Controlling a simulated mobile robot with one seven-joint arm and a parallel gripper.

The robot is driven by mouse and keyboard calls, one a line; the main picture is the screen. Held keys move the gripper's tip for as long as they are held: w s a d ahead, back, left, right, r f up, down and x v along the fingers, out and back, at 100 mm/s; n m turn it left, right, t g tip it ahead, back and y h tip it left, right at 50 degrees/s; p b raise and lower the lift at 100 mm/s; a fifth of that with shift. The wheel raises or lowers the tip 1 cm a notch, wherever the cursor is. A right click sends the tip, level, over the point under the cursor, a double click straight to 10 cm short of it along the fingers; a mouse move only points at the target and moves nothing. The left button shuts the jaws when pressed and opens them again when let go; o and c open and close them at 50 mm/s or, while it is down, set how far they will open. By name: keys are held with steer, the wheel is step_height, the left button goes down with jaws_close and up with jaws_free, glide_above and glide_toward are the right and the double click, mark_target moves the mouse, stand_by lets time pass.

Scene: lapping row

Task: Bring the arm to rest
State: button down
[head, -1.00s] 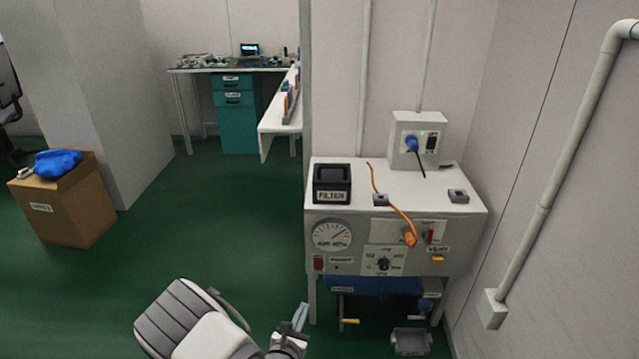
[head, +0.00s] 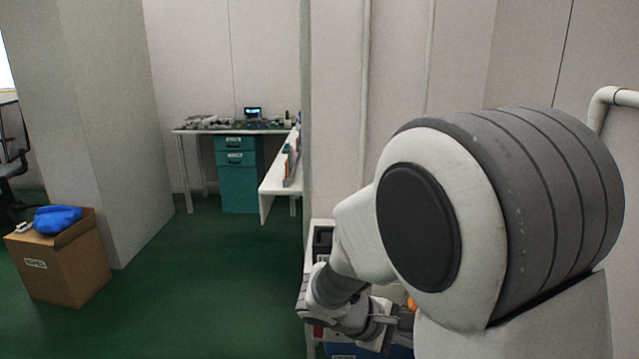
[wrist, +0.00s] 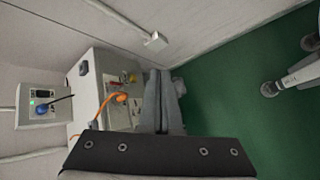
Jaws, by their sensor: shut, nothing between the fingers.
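My arm fills the right half of the head view, its large grey and white joint close to the camera. The forearm reaches down and left, in front of the white machine bench (head: 322,228). In the wrist view, my gripper (wrist: 161,76) has its two grey fingers together, with nothing between them. The bench (wrist: 84,104) lies left of and beyond the fingers in that view, with an orange cable (wrist: 106,102) on it. In the head view most of the bench is hidden behind my arm.
A cardboard box (head: 62,275) with a blue cloth (head: 56,219) is at the left. A workbench with teal drawers (head: 238,180) stands at the back. Green floor (head: 190,285) is clear between.

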steer(key=s+a+r+m+t+y, duration=0.25)
steer(key=s+r+m+y, duration=0.7)
steer(key=s+r, duration=0.5)
step_height(320, 180, up, 18)
steer(key=s+m+p, duration=0.1)
steer(key=p, duration=1.8)
steer(key=shift+s+f, duration=0.15)
